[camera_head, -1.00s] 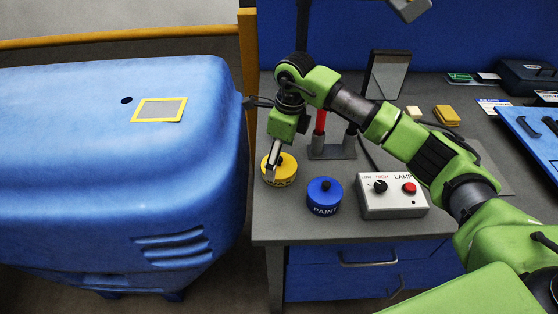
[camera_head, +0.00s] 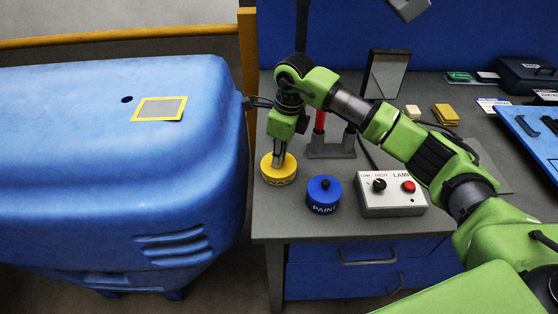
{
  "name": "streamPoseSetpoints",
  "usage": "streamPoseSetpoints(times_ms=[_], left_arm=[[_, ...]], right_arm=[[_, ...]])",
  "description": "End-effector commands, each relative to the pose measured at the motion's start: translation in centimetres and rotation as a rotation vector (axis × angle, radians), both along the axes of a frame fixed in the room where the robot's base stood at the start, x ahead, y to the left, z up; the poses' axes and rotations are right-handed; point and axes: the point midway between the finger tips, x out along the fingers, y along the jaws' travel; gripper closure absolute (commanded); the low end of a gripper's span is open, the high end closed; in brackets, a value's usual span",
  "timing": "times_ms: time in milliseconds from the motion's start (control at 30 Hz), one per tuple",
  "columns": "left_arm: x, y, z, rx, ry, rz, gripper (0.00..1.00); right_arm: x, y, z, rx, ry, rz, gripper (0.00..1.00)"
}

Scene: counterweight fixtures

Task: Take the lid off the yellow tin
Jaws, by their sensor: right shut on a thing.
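The yellow tin (camera_head: 279,176) stands upright near the left front corner of the grey bench. My right gripper (camera_head: 279,163) points down over the top of the tin and is shut on the lid's knob, which the fingers hide. The lid (camera_head: 268,163) appears to sit on the tin; I see no gap below it. The blue paint tin (camera_head: 324,200) with a dark knob stands to the right of the yellow tin. My left gripper is not in view.
A lamp switch box (camera_head: 391,194) stands right of the blue tin. Behind are a rack (camera_head: 331,150) with a red-handled tool and a framed panel (camera_head: 385,75). A large blue housing (camera_head: 120,170) stands left of the bench, across a narrow gap.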

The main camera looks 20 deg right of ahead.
Motion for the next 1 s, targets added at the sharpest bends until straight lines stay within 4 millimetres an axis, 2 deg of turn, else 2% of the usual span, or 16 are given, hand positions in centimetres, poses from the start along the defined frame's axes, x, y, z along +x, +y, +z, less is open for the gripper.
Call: streamPoseSetpoints(times_ms=[33,167,267,367,633,800,1000], left_arm=[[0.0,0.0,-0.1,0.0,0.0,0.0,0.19],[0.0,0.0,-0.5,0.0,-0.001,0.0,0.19],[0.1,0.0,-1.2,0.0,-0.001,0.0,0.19],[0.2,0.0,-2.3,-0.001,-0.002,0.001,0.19],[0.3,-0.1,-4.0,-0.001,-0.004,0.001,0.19],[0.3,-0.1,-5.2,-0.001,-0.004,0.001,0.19],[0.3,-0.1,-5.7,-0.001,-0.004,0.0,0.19]], right_arm=[[-0.3,-0.2,-0.7,-0.007,0.012,0.0,1.0],[-0.3,-0.2,-0.3,-0.007,0.012,-0.001,1.0],[-0.2,-0.2,0.6,-0.007,0.009,-0.001,1.0],[-0.1,-0.1,2.5,-0.005,0.003,0.001,1.0],[-5.7,-0.5,8.8,-0.005,0.0,0.003,1.0],[-9.9,-0.7,10.4,-0.005,0.002,0.003,1.0],[-12.9,-0.9,12.1,-0.004,0.002,0.0,1.0]])
